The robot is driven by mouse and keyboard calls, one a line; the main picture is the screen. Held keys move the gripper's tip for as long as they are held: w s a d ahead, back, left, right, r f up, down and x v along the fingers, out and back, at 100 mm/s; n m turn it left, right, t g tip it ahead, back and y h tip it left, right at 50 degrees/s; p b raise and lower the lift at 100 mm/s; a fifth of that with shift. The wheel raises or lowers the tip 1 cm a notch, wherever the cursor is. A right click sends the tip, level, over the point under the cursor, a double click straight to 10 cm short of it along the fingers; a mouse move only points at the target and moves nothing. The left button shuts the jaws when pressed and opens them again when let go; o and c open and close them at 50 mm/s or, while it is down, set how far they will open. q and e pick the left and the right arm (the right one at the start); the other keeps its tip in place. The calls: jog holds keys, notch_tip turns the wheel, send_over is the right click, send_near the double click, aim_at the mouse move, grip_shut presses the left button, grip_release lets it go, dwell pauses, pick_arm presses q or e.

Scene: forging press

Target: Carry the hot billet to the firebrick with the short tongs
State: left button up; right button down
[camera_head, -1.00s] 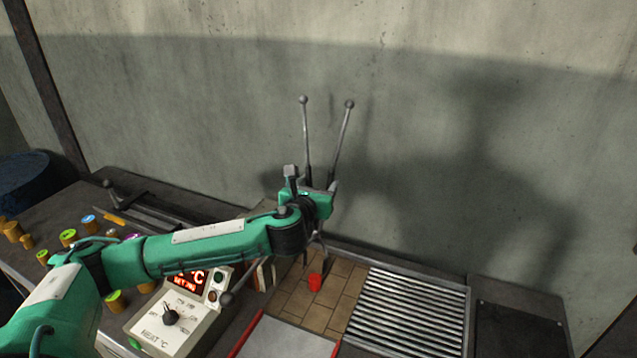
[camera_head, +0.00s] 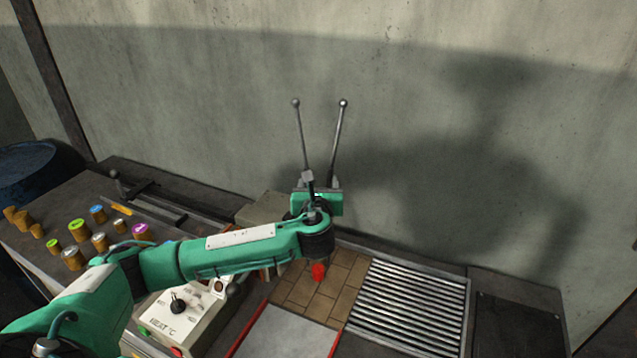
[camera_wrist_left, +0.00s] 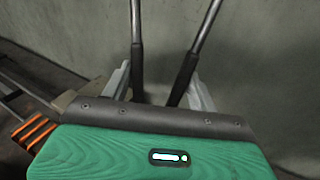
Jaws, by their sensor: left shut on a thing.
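My left gripper (camera_head: 320,185) is shut on the short tongs (camera_head: 337,140). Their two ball-ended handles rise above it, and in the left wrist view the dark lower handles (camera_wrist_left: 137,75) stand between my fingers. The red-glowing billet (camera_head: 318,272) shows just below my left wrist, in front of the brown firebrick (camera_head: 327,305). My wrist hides the tongs' jaws and the billet's upper part. I cannot tell whether the billet touches the firebrick or hangs above it. My right gripper is not in view.
A slatted metal rack (camera_head: 410,305) lies right of the firebrick, and a pale plate (camera_head: 285,335) with red edges in front. The heat control box (camera_head: 180,315) stands left, under my arm. Several coloured-top cylinders (camera_head: 78,228) stand further left. The wall is behind.

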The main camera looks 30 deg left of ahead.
pick_arm(q)
jog(key=shift+s, duration=0.1)
jog(key=shift+s+d+r+t+y+b, duration=0.15)
jog(key=shift+s+d+t+b, duration=0.2)
jog(key=shift+s+b, duration=0.25)
jog(key=shift+s+d+f+t+y+b, duration=0.1)
jog(key=shift+s+d+t+y+b, duration=0.2)
jog(key=shift+s, duration=0.45)
jog(key=shift+s+d+r+t+y+b, duration=0.1)
jog(key=shift+s+d+t+b, duration=0.25)
jog(key=shift+s+b, duration=0.3)
jog(key=shift+f, duration=0.5)
jog(key=shift+f+b, duration=0.7)
jog(key=shift+f, duration=0.6)
